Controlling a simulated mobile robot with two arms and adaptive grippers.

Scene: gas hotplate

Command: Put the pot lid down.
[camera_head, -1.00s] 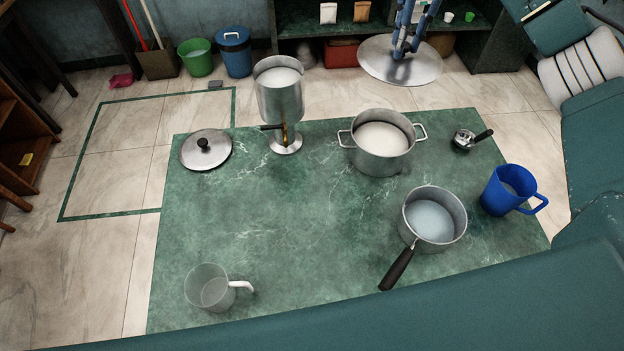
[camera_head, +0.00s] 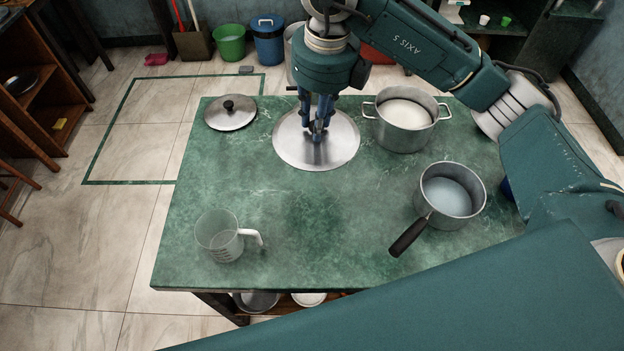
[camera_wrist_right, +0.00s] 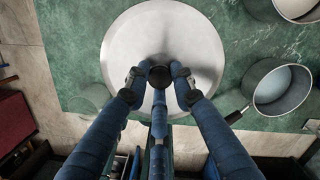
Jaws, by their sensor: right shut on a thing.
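A large round metal pot lid (camera_head: 290,150) hangs or rests, face up and roughly level, over the back middle of the green table (camera_head: 290,240). I cannot tell if it touches the tabletop. My right gripper (camera_head: 317,134) comes down from above and is shut on the dark knob at the lid's centre. The right wrist view shows the lid (camera_wrist_right: 140,40) below the three fingers, with the gripper (camera_wrist_right: 160,76) closed around the knob (camera_wrist_right: 160,77). My left gripper is not in view.
A smaller lid (camera_head: 230,119) lies to the left. A two-handled pot (camera_head: 404,140) stands close on the right, a saucepan (camera_head: 450,215) at the front right, and a measuring jug (camera_head: 220,238) at the front left. The table's middle front is clear. My arm hides the metal dispenser (camera_head: 294,60) partly.

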